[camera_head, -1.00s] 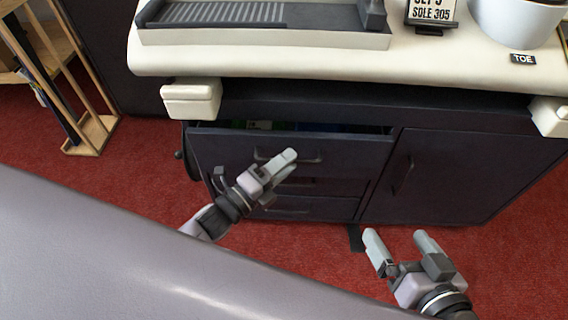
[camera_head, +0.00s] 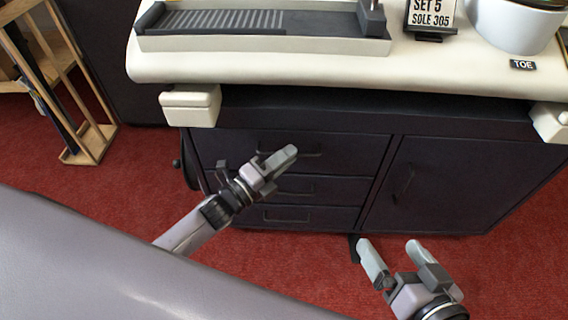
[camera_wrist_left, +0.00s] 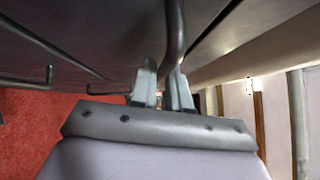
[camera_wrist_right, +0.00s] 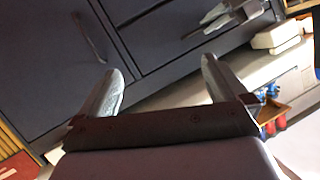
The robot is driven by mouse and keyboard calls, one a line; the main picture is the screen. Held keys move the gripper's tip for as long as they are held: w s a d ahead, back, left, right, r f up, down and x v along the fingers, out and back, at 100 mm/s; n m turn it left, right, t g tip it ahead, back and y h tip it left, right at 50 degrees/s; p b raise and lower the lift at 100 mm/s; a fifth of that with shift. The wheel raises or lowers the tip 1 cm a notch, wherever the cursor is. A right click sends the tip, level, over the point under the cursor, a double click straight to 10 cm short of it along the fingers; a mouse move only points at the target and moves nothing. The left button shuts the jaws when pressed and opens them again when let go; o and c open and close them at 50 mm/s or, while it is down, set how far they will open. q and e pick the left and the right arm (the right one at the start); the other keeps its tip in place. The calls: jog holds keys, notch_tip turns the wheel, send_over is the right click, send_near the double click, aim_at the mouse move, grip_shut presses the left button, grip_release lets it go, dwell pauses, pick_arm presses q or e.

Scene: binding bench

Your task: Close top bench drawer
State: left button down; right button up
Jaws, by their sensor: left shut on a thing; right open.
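The top bench drawer (camera_head: 350,147) is the dark upper drawer of the bench cabinet. Its front looks flush with the cabinet, and no inside shows. My left gripper (camera_head: 280,161) is at the left part of the drawer's bar handle (camera_head: 308,155). In the left wrist view, its fingers (camera_wrist_left: 163,88) are shut on the dark curved handle (camera_wrist_left: 174,40). My right gripper (camera_head: 392,250) is open and empty, low in front of the cabinet door. The right wrist view shows its two fingers (camera_wrist_right: 162,75) apart with nothing between them.
Two lower drawers (camera_head: 330,189) and a cabinet door (camera_head: 435,180) look shut. The cream benchtop (camera_head: 300,68) overhangs above, with a cream block (camera_head: 190,105) at its left corner. A wooden rack (camera_head: 90,145) stands at the left. Red floor lies in front.

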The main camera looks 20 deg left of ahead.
pick_arm(q)
jog(key=shift+w+a, duration=0.2)
pick_arm(e)
jog(key=shift+w+r, duration=0.1)
jog(key=shift+r, duration=0.1)
pick_arm(q)
jog(key=c, duration=1.2)
grip_release()
jog(key=shift+d, duration=0.1)
pick_arm(e)
jog(key=shift+w+r, duration=0.1)
jog(key=shift+w, duration=0.1)
jog(key=shift+d, duration=0.1)
pick_arm(q)
jog(key=shift+p+v, duration=0.85)
jog(key=shift+v, duration=2.7)
pick_arm(e)
jog(key=shift+s+d+h, duration=0.3)
jog(key=shift+d+h, duration=0.2)
jog(key=shift+d, duration=0.15)
